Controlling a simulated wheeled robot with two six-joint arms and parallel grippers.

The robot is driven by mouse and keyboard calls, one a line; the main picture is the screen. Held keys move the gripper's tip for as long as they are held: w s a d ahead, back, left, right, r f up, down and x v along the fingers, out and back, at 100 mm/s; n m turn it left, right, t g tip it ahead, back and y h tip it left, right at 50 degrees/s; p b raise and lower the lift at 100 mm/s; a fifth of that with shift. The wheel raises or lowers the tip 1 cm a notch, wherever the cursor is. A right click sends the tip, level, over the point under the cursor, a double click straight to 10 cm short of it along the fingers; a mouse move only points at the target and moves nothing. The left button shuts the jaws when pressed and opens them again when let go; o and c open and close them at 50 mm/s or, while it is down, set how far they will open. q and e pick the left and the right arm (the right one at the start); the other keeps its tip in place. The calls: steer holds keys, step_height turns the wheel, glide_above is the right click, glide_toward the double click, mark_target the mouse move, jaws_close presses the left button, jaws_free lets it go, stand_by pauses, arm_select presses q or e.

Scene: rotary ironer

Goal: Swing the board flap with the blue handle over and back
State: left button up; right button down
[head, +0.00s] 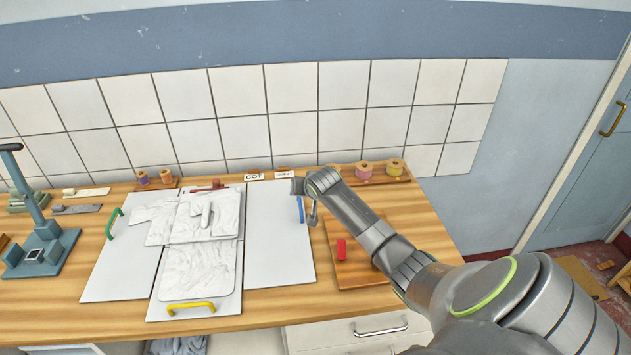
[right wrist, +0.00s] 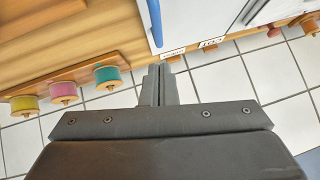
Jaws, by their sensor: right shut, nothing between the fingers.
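The white board flap with the blue handle (head: 278,235) lies flat on the bench, right of the middle board. Its blue handle (head: 301,208) runs along its right edge. In the right wrist view the handle (right wrist: 156,22) shows just beyond my fingertips, beside the white flap (right wrist: 195,22). My right gripper (head: 298,187) is shut and empty near the handle's far end; in its wrist view the closed fingers (right wrist: 159,70) point at the handle. I cannot tell if they touch it. My left gripper is not in view.
White cloth (head: 197,270) covers the middle boards. Other flaps have a green handle (head: 114,223) and a yellow handle (head: 191,308). Thread spools (head: 363,170), small label cards (head: 254,177) and the tiled wall (head: 290,88) are behind.

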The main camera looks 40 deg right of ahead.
steer(key=b+v, duration=0.2)
steer(key=v, duration=0.7)
steer(key=shift+s+r, duration=0.25)
steer(key=shift+r, duration=0.05)
steer(key=shift+a, duration=0.2)
